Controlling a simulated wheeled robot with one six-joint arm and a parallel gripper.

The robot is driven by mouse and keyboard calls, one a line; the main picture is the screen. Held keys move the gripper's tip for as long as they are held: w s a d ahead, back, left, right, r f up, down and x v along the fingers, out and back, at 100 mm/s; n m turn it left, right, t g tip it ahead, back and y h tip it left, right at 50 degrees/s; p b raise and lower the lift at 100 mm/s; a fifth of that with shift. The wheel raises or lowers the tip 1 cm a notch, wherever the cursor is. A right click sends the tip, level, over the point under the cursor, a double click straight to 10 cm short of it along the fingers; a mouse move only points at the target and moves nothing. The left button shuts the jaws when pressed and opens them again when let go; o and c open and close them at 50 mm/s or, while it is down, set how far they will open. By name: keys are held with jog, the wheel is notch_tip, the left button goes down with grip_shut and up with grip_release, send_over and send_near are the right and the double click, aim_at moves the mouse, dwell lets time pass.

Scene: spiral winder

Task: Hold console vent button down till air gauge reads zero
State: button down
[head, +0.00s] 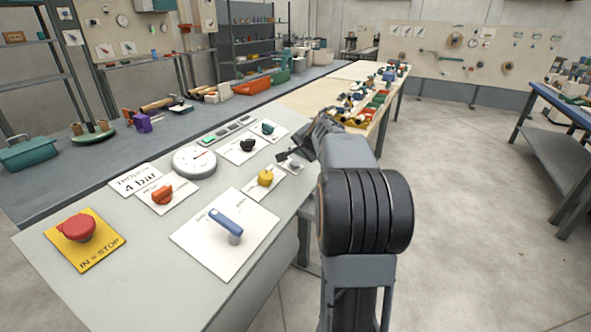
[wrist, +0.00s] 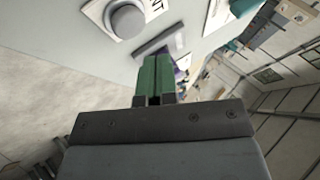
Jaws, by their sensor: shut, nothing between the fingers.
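The vent button is a round grey cap (wrist: 127,20) on a white plate at the top of the wrist view, with the letters "NT" visible beside it. It also shows in the head view as a small grey button (head: 294,165) at the console's right edge. My gripper (head: 282,157) is beside it in the head view. In the wrist view its green fingers (wrist: 157,62) are shut and empty, apart from the button cap. The air gauge (head: 194,161) is a round white dial with a red needle pointing up and right; its figures are too small to read.
The console (head: 130,285) also carries a red stop button (head: 77,228), a blue lever (head: 227,222), and orange (head: 162,195), yellow (head: 265,177), black (head: 247,145) and teal (head: 268,128) knobs. A card (head: 137,180) reads "4 bar". Open floor lies right.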

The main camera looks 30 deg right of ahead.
aim_at(299, 164)
jog(key=shift+w+a+f, duration=0.1)
jog(key=shift+w+f, duration=0.1)
jog(key=shift+f, duration=0.6)
jog(key=shift+f+b, duration=0.15)
jog(key=shift+b, duration=0.2)
dwell(1.2)
jog(key=shift+w+a+f, duration=0.1)
jog(key=shift+w+f, duration=0.05)
jog(key=shift+f, duration=0.1)
jog(key=shift+w+f+b, duration=0.1)
jog(key=shift+f+b, duration=0.35)
jog(key=shift+b, duration=0.05)
dwell(2.1)
jog(key=shift+r, duration=0.1)
dwell(2.0)
jog(key=shift+s+r+p, duration=0.25)
jog(key=shift+r+p, duration=0.3)
jog(key=shift+r, duration=0.2)
